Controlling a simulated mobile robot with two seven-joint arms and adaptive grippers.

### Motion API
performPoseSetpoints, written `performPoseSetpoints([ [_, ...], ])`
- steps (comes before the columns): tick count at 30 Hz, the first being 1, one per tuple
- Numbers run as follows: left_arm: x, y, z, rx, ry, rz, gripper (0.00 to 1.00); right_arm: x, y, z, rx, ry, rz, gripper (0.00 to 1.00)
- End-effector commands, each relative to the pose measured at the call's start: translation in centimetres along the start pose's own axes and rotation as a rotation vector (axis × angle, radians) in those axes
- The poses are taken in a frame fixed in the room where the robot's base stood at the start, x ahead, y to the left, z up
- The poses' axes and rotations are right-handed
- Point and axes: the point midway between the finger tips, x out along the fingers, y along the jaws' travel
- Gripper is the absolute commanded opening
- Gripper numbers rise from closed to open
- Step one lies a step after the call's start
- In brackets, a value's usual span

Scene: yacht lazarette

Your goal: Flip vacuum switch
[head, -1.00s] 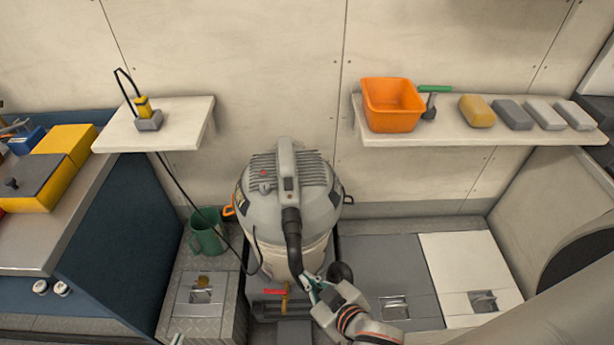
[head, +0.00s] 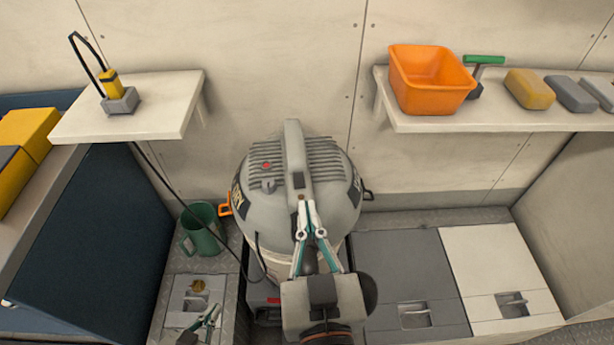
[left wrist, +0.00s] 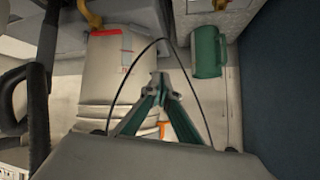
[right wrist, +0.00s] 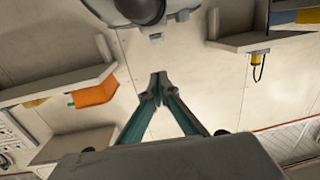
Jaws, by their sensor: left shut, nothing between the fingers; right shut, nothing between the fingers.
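The vacuum (head: 235,190) is a grey-lidded drum with vents and a central handle (head: 294,150). A dark square patch (head: 298,180) shows on the handle's front end. A red button (head: 266,166) and small grey knob (head: 268,185) sit left of the handle; I cannot tell which is the switch. My right gripper (head: 308,208) is shut and empty, its tips just in front of the handle's end; contact is unclear. In the right wrist view, the vacuum's lid (right wrist: 135,10) is at the top edge. My left gripper (head: 210,315) is shut and empty, low left of the vacuum.
A green mug (head: 203,228) stands left of the vacuum. A left shelf (head: 150,115) holds a yellow-grey corded device (head: 118,95). A right shelf (head: 450,120) holds an orange bin (head: 430,80) and several blocks. Floor hatches (head: 405,265) lie clear at the right.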

Motion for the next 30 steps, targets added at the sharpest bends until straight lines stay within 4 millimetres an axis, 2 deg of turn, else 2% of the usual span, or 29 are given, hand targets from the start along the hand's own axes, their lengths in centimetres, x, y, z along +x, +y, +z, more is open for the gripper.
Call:
performPoseSetpoints([
  [14,0.0,0.0,-0.4,-0.001,0.009,0.0,0.0,0.4,-0.2,-0.4,0.008,0.011,-0.002,0.0],
  [20,0.0,-0.1,-0.9,-0.002,0.015,-0.001,0.0,3.2,-0.1,-0.6,0.005,0.016,0.0,0.0],
  [30,-0.1,-0.1,-1.2,-0.006,0.019,0.001,0.0,9.7,-0.1,-0.6,0.004,0.014,-0.001,0.0],
])
